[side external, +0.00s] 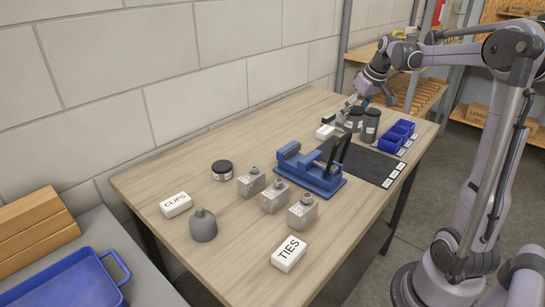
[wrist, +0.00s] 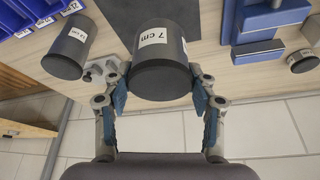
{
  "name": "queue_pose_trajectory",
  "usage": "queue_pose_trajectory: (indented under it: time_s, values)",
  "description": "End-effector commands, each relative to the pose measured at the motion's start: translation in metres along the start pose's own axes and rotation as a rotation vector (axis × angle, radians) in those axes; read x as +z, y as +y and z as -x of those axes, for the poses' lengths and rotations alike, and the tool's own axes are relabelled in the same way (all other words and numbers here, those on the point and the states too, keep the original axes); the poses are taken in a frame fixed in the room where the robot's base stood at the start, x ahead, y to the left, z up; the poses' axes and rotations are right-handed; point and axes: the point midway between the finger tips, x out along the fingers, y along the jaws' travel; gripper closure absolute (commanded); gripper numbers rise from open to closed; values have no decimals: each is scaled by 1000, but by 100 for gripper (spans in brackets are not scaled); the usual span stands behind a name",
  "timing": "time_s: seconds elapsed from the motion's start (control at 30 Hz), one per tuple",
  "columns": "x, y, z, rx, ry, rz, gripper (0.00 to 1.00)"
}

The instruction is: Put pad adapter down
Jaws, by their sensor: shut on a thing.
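The likely pad adapter is a dark grey cylinder with a white "7 cm" label (wrist: 162,58), large in the middle of the wrist view. My gripper (wrist: 160,92) is shut on it, with blue finger pads against its left and right sides. In the side view my gripper (side external: 359,102) is at the far end of the table, over what looks like the same cylinder (side external: 353,119). I cannot tell whether its base touches the table. A second dark cylinder (wrist: 70,47) stands apart to its left in the wrist view; it also shows in the side view (side external: 370,126).
Blue bins (side external: 398,134) stand to the right of the cylinders. A black mat (side external: 366,163) and a blue vise (side external: 310,170) lie nearer. The wall runs along the table's back edge.

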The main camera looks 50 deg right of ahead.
Motion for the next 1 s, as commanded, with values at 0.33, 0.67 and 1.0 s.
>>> queue_pose_trajectory:
  time_s: [0.33,0.67,1.0]
  values:
    - [-88,-107,-36,-119,1,286,99]
    - [-111,-156,-52,-161,2,388,99]
    - [-121,-208,-93,-162,3,391,99]
